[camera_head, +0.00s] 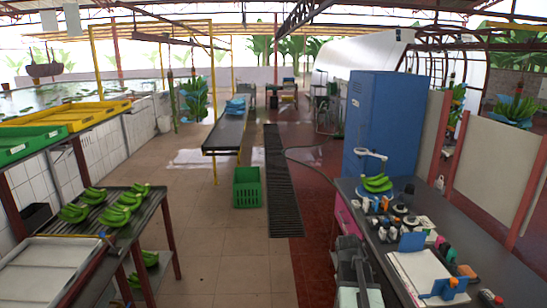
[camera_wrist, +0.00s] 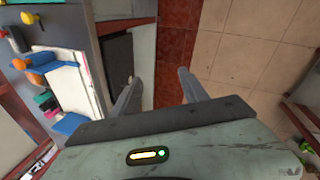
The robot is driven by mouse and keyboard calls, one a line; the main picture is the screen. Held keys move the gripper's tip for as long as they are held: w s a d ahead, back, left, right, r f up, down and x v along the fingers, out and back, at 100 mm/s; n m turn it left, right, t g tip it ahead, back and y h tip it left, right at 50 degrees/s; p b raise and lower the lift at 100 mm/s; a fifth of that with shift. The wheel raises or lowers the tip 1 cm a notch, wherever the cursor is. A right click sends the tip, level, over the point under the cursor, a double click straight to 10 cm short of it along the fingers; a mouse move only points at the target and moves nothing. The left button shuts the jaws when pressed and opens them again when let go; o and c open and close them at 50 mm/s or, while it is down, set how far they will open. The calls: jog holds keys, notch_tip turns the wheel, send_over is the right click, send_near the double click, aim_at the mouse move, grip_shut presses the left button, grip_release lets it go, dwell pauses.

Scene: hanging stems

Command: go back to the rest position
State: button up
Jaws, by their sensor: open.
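My gripper (camera_wrist: 157,88) shows in the wrist view with its two grey fingers spread apart. It is open and nothing is between the fingers. Below it in that view are a strip of red floor tile (camera_wrist: 177,45) and beige tiles (camera_wrist: 240,45).
A dark worktable (camera_head: 490,250) with bottles, papers and a scale (camera_head: 370,160) bearing green bananas stands on the right. A rack (camera_head: 150,215) with banana bunches is at left. A green crate (camera_head: 247,188) and a blue cabinet (camera_head: 385,120) stand ahead.

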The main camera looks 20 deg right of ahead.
jog(key=w+a+f+n+y+b, duration=0.1)
jog(key=w+a, duration=0.1)
jog(key=a, duration=0.6)
jog(key=w+a+f+n, duration=0.1)
jog(key=w+a, duration=0.1)
jog(key=a, duration=0.6)
jog(key=s+a+m+y, duration=0.1)
jog(key=s+a, duration=0.1)
jog(key=a, duration=0.6)
jog(key=s+a+f+m+y, duration=0.1)
jog(key=s+a, duration=0.1)
jog(key=a, duration=0.6)
jog(key=shift+s+a+m+b, duration=0.2)
jog(key=shift+s+m+b, duration=0.1)
jog(key=shift+b, duration=0.05)
